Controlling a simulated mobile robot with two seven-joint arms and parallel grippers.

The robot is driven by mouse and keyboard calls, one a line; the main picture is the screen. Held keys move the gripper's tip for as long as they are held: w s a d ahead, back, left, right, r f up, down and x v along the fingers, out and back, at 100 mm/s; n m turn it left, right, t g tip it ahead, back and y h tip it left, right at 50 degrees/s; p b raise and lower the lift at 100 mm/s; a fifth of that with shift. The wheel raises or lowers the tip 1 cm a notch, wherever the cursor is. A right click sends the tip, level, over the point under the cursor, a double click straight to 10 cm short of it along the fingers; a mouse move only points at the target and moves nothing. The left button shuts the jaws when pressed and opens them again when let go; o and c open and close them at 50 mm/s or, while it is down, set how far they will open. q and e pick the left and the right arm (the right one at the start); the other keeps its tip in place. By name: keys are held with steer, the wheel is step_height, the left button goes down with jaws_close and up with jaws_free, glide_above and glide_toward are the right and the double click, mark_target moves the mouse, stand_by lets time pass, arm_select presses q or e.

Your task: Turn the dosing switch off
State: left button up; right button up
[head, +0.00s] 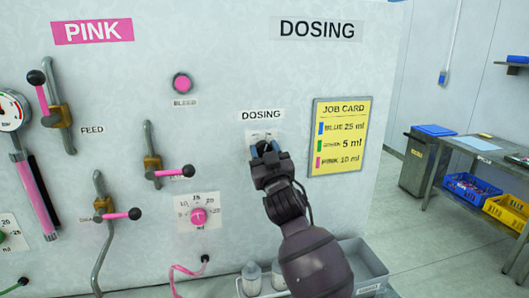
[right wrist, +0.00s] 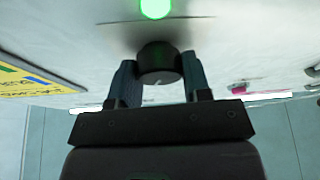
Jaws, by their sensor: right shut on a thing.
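The dosing switch is a black round knob (right wrist: 158,62) with a pale pointer mark, on the panel below the DOSING label (head: 262,115). My right gripper (head: 264,150) is at the switch and hides most of it in the head view. In the right wrist view its two fingers (right wrist: 158,82) stand on either side of the knob and are shut on it. A green lamp (right wrist: 155,8) glows beside the knob in the right wrist view. The knob's setting marks are hidden. My left gripper is not in view.
A yellow job card (head: 340,135) is on the panel right of the switch. Pink-handled valves, a pink dial (head: 198,216) and a pink bleed button (head: 182,83) are to the left. A grey tray (head: 362,262) with white bottles (head: 252,278) stands below.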

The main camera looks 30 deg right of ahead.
steer(key=n+y, duration=0.1)
steer(key=n, duration=0.2)
steer(key=n+y, duration=0.2)
steer(key=n, duration=0.1)
steer(key=shift+n, duration=0.4)
steer(key=n+y, duration=0.1)
steer(key=n, duration=0.2)
steer(key=n+g+y, duration=0.1)
steer(key=n, duration=0.2)
steer(key=shift+g+y, duration=0.3)
steer(key=o, duration=0.9)
steer(key=shift+o, duration=0.2)
steer(key=shift+s, duration=0.1)
arm_select(q)
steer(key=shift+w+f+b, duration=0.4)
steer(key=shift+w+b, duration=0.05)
steer(key=shift+b, duration=0.6)
arm_select(e)
steer(key=v, duration=1)
steer(key=shift+s+d, duration=0.15)
steer(key=shift+s, duration=0.2)
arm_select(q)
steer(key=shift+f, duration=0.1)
arm_select(e)
steer(key=shift+f, duration=0.1)
